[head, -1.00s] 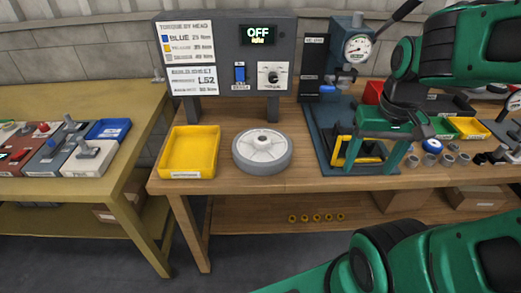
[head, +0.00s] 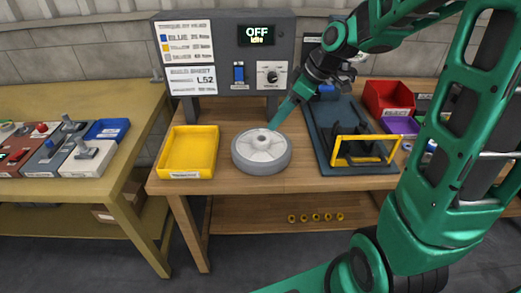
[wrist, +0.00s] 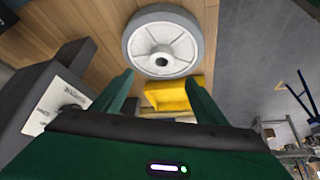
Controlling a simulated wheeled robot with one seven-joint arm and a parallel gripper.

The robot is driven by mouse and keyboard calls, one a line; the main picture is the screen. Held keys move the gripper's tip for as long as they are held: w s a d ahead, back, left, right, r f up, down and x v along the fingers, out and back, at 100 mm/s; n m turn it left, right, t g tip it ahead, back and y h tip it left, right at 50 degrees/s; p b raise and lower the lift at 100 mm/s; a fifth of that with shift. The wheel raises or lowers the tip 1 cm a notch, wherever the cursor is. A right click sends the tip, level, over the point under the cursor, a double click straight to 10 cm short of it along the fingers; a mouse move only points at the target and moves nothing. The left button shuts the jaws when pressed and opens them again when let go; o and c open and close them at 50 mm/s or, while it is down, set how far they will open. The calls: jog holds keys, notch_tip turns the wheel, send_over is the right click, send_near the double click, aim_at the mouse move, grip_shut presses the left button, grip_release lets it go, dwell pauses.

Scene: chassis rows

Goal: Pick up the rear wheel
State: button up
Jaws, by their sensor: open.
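The wheel (head: 250,158) is grey with a pale hub and lies flat on the wooden bench. I take it for the rear wheel, though no label on it is readable. It also shows in the wrist view (wrist: 140,38), beyond my fingertips, with a dark hole at its hub. My gripper (head: 273,125) is at the wheel's back right edge in the head view. The wrist view shows my gripper (wrist: 160,82) open, its two fingers apart with nothing between them. Whether a fingertip touches the wheel cannot be told.
A yellow tray (head: 188,174) stands left of the wheel. Behind is a grey torque panel (head: 222,50) reading OFF. A dark fixture with a yellow frame (head: 362,158) stands to the right, with a red bin (head: 388,97) behind it. The bench's front edge is close to the wheel.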

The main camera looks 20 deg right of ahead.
send_near(264, 135)
jog(key=a+f, duration=0.2)
jog(key=shift+w+a+f, duration=0.15)
jog(key=shift+a+f, duration=0.1)
jog(key=shift+f, duration=0.05)
jog(key=shift+s+x, duration=0.2)
jog(key=shift+x, duration=2.4)
jog(key=shift+d+f, duration=0.1)
jog(key=shift+c, duration=0.6)
grip_shut()
